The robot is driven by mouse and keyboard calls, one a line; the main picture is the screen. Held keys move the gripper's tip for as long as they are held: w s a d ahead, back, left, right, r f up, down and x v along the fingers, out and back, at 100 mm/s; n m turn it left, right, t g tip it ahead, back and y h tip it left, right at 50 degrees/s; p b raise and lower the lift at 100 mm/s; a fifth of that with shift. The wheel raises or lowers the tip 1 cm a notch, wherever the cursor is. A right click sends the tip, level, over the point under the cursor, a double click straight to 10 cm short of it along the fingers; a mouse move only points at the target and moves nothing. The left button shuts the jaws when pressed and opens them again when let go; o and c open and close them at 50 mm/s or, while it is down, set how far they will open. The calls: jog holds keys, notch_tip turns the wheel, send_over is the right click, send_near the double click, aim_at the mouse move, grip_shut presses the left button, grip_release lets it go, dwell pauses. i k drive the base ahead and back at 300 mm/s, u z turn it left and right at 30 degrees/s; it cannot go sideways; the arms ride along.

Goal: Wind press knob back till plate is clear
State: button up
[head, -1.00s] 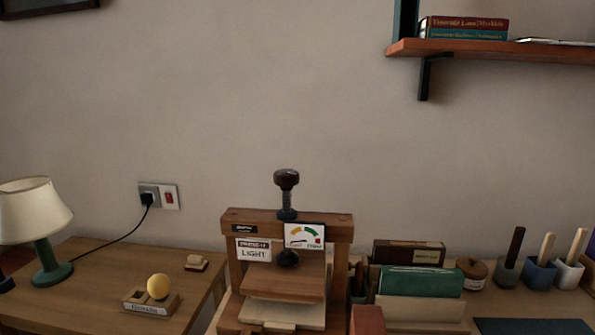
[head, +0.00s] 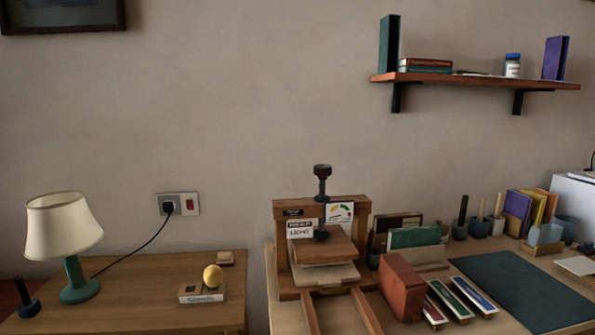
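The wooden book press (head: 364,232) stands on the right-hand desk. Its dark knob (head: 322,170) sits at the top of a vertical screw that passes through the top beam. Below the beam, the screw ends in a dark foot (head: 321,233) at or just above the wooden plate (head: 325,247); I cannot tell if they touch. Pale boards or pages (head: 328,274) lie under the plate. A "LIGHT" card (head: 300,229) and a coloured dial card (head: 339,212) are on the press front. My gripper is not in view.
Left table holds a lamp (head: 64,228), a yellow ball on a small stand (head: 212,276) and a dark-handled tool (head: 25,298). Right of the press are a red-brown block (head: 401,287), several coloured strips, upright books and a dark mat (head: 520,288). A shelf (head: 475,81) hangs above.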

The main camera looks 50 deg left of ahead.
aim_at(322, 172)
jog(key=u, duration=1.3)
